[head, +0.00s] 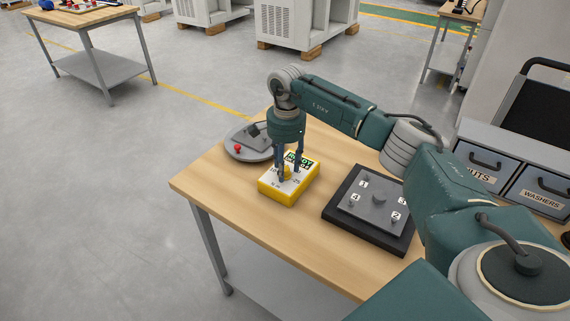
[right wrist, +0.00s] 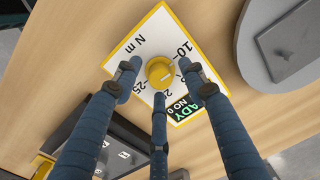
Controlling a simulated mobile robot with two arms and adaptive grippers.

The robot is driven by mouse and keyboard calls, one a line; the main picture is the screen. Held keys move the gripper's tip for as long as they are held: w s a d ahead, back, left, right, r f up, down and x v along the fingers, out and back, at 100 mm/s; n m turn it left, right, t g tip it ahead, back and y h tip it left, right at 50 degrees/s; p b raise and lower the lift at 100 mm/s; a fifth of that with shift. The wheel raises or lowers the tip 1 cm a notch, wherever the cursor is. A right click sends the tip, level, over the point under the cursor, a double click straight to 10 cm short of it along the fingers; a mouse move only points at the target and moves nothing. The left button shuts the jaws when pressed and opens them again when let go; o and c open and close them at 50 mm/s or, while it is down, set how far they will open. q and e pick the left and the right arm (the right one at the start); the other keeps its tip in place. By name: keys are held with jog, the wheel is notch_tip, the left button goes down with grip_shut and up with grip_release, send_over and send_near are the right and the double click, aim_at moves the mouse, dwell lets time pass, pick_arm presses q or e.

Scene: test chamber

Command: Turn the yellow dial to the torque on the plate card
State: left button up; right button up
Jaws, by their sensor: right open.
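The yellow dial (right wrist: 159,72) sits on the white face of a yellow-edged box (head: 291,194) on the wooden table. Its face (right wrist: 140,40) shows "N m", numbers including 10 and 25, and a partly covered green display (right wrist: 184,108). My right gripper (head: 287,172) points down over the box. Its three blue fingers are open and spread around the dial in the right wrist view (right wrist: 157,83); whether any touches it I cannot tell. A grey plate (head: 372,214) with numbered bolts lies on a black base to the right. I can read no torque card. My left gripper is not in view.
A round grey base (head: 236,151) with a red knob stands just behind the box. Grey bins labelled NUTS (head: 477,168) and WASHERS (head: 541,188) stand at the right. The table's front-left edge (head: 235,220) is close to the box.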

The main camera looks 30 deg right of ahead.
grip_shut()
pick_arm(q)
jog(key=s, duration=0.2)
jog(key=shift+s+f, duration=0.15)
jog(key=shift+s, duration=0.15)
